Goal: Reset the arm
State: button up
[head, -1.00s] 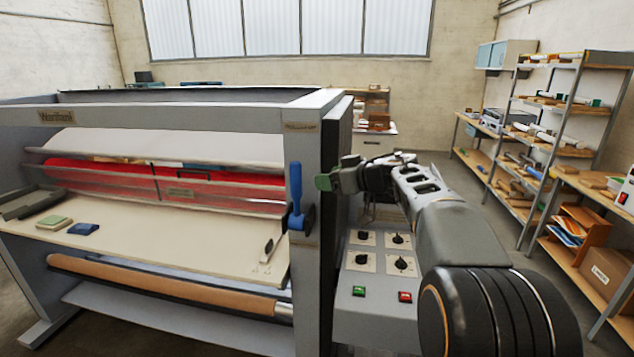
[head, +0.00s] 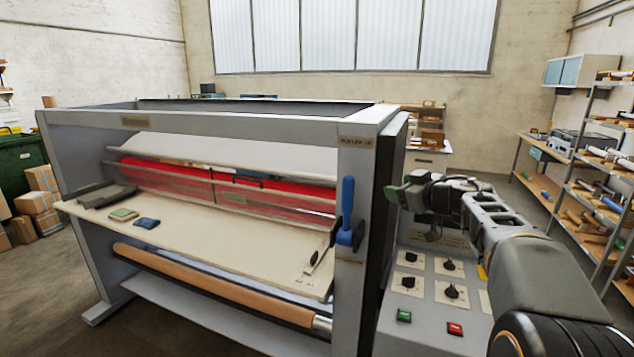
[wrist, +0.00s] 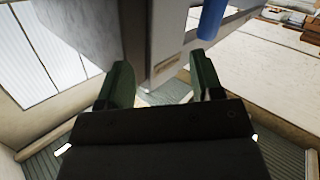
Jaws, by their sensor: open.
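My gripper (head: 398,194) is at the right of the laminator (head: 357,262), above the control panel, pointing left toward the machine's right-hand post. In the wrist view my gripper (wrist: 163,83) shows two green fingers spread apart with nothing between them. The grey post and its small label plate (wrist: 166,67) lie beyond the fingertips. The blue lever (head: 347,212) stands upright on the front of the post, and its blue handle also shows at the top of the wrist view (wrist: 211,20). The gripper is apart from the lever.
The control panel (head: 427,320) carries several black knobs, a green button (head: 404,315) and a red button (head: 455,328). A green pad (head: 124,214) and a blue pad (head: 146,223) lie on the feed table (head: 230,246). Shelving (head: 600,190) stands at right; cardboard boxes (head: 38,203) sit at left.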

jog(key=s+d+f+m+h, duration=0.3)
jog(key=d+f+m+h, duration=0.25)
jog(key=d+h, duration=0.4)
jog(key=s+a+f+m+g+h, duration=0.25)
jog(key=s+f+g, duration=0.25)
jog(key=s+f, duration=0.35)
jog(key=s+a+f+g+y+b, duration=0.1)
jog(key=s+a+f+g+y, duration=0.1)
jog(key=s+a+f, duration=0.2)
jog(key=s+a+f+g+y+b, duration=0.1)
jog(key=s+a+f+g+y, duration=0.1)
jog(key=s+a+f, duration=0.3)
jog(key=shift+s+a+g+y, duration=0.15)
jog(key=shift+s+a+y, duration=0.25)
jog(key=shift+s+a, duration=1.4)
jog(key=shift+s+a+g+y, duration=0.15)
jog(key=shift+s+a+y, duration=0.35)
jog(key=shift+s, duration=2.35)
